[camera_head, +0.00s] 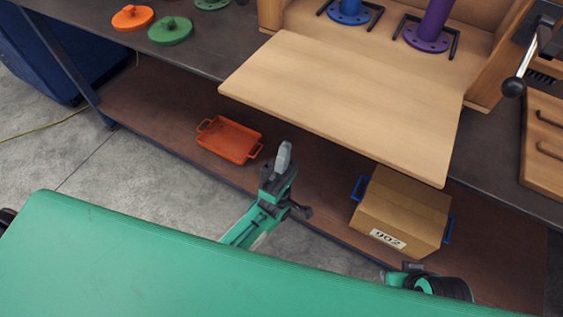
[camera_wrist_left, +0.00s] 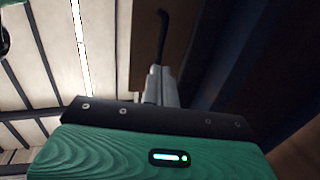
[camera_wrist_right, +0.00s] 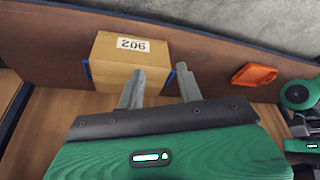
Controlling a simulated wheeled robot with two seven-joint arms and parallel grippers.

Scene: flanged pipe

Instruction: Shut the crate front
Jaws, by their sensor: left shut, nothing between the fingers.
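The wooden crate (camera_head: 484,90) stands on the bench at the top of the head view. Its front (camera_head: 345,105) is a pale panel folded down and out, lying nearly flat past the bench edge. My left gripper (camera_head: 284,156) is shut and empty, pointing up, below and in front of the panel's near edge in the picture. In the left wrist view the closed fingers (camera_wrist_left: 160,86) show below a brown wooden surface with a dark bar, whose identity I cannot tell. My right gripper (camera_wrist_right: 160,88) is open and empty, with a cardboard box beyond its fingers.
Inside the crate are a blue flanged part (camera_head: 348,10) and a purple flanged pipe (camera_head: 428,36) among black brackets. On the lower shelf are an orange tray (camera_head: 229,139) and the cardboard box (camera_head: 402,212). Orange (camera_head: 132,17) and green (camera_head: 170,31) discs lie on the bench at left.

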